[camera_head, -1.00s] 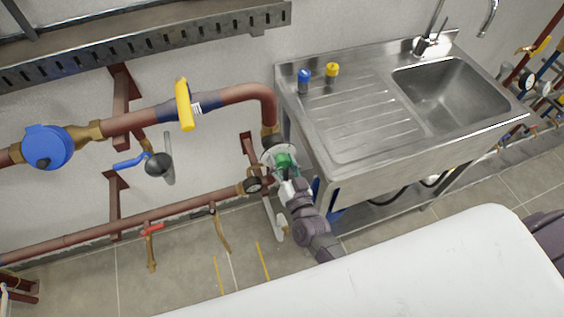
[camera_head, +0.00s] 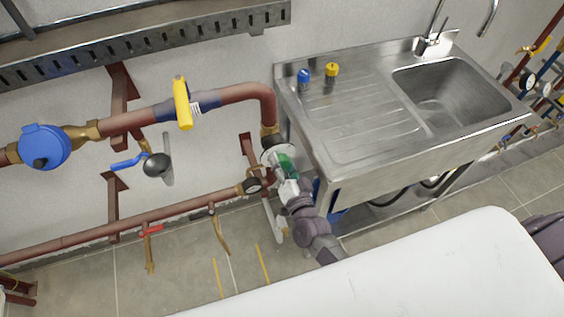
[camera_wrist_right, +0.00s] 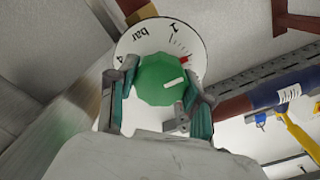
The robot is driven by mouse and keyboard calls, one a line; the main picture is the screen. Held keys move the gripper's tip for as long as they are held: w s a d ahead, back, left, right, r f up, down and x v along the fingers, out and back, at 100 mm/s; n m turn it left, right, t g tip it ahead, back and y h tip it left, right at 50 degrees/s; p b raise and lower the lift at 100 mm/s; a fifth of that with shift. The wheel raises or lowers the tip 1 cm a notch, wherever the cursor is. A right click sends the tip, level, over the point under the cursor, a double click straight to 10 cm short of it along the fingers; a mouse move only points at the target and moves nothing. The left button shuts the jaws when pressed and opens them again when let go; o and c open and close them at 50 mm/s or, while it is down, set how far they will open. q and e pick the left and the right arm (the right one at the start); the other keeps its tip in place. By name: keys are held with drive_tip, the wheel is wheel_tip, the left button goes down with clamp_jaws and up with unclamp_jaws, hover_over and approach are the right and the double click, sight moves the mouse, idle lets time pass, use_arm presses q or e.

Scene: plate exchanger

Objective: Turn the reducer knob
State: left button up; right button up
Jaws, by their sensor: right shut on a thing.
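A white mark shows on the knob's face. In the head view the green knob (camera_head: 286,164) is at the pipe below the bend, left of the sink. My right gripper (camera_head: 287,178) reaches it from below and partly covers it. My left gripper is in neither view.
A steel sink (camera_head: 350,140) stands close on the right of the knob. Red-brown pipes (camera_head: 240,94) run along the wall with a yellow handle (camera_head: 182,104). A white surface (camera_head: 400,275) fills the front.

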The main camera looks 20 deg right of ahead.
drive_tip(key=o, duration=1.2)
drive_tip(key=shift+c, duration=0.2)
drive_tip(key=s, duration=1.2)
drive_tip(key=shift+d, duration=0.2)
drive_tip(key=s+f+n+g+y, duration=0.1)
drive_tip(key=s+f+n+g, duration=0.3)
drive_tip(key=f, duration=0.9)
drive_tip(key=s+f+n+g+y, duration=0.1)
drive_tip(key=s+f+n+g, duration=0.35)
drive_tip(key=f, duration=0.85)
drive_tip(key=s+d+f+g+h, duration=0.1)
drive_tip(key=s+d+f+g, duration=0.1)
drive_tip(key=s+f, duration=0.2)
drive_tip(key=s+d+f+n+g, duration=0.1)
drive_tip(key=s+d+f+g, duration=0.2)
drive_tip(key=s, duration=0.8)
drive_tip(key=s+d+f+n+g+h, duration=0.1)
drive_tip(key=s+d+f+g, duration=0.2)
drive_tip(key=s+f, duration=0.3)
drive_tip(key=shift+s+f+h, duration=0.2)
drive_tip(key=shift+s+h, duration=0.1)
drive_tip(key=shift+s, duration=0.65)
